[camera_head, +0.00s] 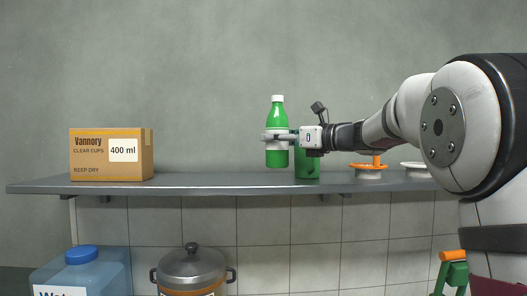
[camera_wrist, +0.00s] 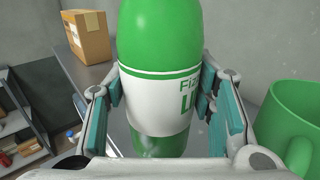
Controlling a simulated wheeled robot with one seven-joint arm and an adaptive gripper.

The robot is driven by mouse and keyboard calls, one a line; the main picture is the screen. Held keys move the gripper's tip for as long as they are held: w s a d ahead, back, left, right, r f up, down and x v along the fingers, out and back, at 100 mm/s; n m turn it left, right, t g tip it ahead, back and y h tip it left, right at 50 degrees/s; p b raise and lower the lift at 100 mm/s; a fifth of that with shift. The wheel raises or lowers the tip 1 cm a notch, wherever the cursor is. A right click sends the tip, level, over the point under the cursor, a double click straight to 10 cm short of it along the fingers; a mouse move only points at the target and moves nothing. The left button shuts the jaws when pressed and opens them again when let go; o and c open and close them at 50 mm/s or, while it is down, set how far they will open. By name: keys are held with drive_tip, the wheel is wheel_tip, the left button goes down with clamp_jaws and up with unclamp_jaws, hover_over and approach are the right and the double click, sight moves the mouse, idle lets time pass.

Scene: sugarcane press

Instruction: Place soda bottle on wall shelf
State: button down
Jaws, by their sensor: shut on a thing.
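The soda bottle (camera_head: 277,112) is green with a white cap and a white label, and it stands upright in the head view. My gripper (camera_head: 277,136) is shut around its label. In the wrist view the bottle (camera_wrist: 159,38) fills the middle between the two finger pads of my gripper (camera_wrist: 160,98). The grey wall shelf (camera_head: 220,184) runs behind and below it. The bottle's lower end shows just above the shelf's surface in the head view; I cannot tell whether it touches.
A cardboard cup box (camera_head: 100,156) stands on the shelf's left. A green mug (camera_head: 306,166) is close to the bottle's right; it also shows in the wrist view (camera_wrist: 290,125). An orange-topped item (camera_head: 368,171) sits further right. The shelf between box and bottle is clear.

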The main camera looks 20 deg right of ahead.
drive_tip(key=w+a, duration=0.1)
drive_tip(key=w+a+f+p, duration=0.2)
drive_tip(key=w+a, duration=0.1)
drive_tip(key=shift+f, duration=0.25)
drive_tip(key=shift+d+f, duration=0.1)
drive_tip(key=shift+f, duration=0.25)
drive_tip(key=shift+w+f, duration=0.1)
drive_tip(key=shift+f, duration=0.25)
drive_tip(key=shift+f, duration=0.1)
drive_tip(key=c, duration=0.7)
unclamp_jaws()
drive_tip(key=shift+f, duration=0.1)
